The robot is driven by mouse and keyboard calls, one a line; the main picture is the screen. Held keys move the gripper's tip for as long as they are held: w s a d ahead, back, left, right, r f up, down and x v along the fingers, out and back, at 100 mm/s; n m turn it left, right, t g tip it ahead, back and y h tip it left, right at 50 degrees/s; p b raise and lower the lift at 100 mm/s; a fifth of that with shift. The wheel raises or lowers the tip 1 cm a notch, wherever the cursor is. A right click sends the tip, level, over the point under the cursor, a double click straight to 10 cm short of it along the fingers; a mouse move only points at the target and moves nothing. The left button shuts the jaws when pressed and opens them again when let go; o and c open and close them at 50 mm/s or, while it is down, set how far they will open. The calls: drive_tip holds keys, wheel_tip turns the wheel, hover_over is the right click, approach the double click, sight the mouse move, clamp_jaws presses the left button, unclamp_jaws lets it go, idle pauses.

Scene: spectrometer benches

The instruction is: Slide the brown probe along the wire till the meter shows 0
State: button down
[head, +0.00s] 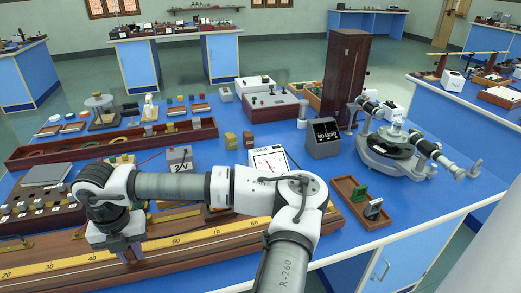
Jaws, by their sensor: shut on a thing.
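A long wooden board with a yellow numbered scale (195,238) runs along the front of the bench. The wire on it is too thin to make out. My gripper (128,256) points down at the board, left of the 60 mark, with its fingers low over the scale. It is shut on what appears to be the brown probe, mostly hidden between the fingers. A white meter (268,160) with a pale dial stands behind my forearm, which covers its lower part. Its needle is too small to read.
My arm crosses the front of the bench and hides part of the board. A dark box with a display (322,137), a spectrometer (390,150) and a small brown tray (350,190) stand to the right. A long wooden tray (60,152) lies behind. Blue bench top is free at right.

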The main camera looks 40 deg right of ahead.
sight(186, 251)
drive_tip(key=shift+s+d+f, duration=0.15)
drive_tip(key=shift+f, duration=0.05)
idle(0.5)
drive_tip(key=shift+s+d+r+b, duration=0.1)
drive_tip(key=shift+s+d+b, duration=0.55)
drive_tip(key=shift+d, duration=1.2)
drive_tip(key=shift+s+d+r+b, duration=0.1)
drive_tip(key=shift+s+d+b, duration=0.55)
drive_tip(key=shift+d, duration=1.15)
drive_tip(key=shift+s+d+b, duration=0.4)
drive_tip(key=shift+d+b, duration=0.4)
drive_tip(key=shift+d, duration=1.05)
drive_tip(key=shift+s+f+b, duration=0.15)
drive_tip(key=shift+f+b, duration=0.1)
drive_tip(key=shift+b, duration=0.3)
idle(1.2)
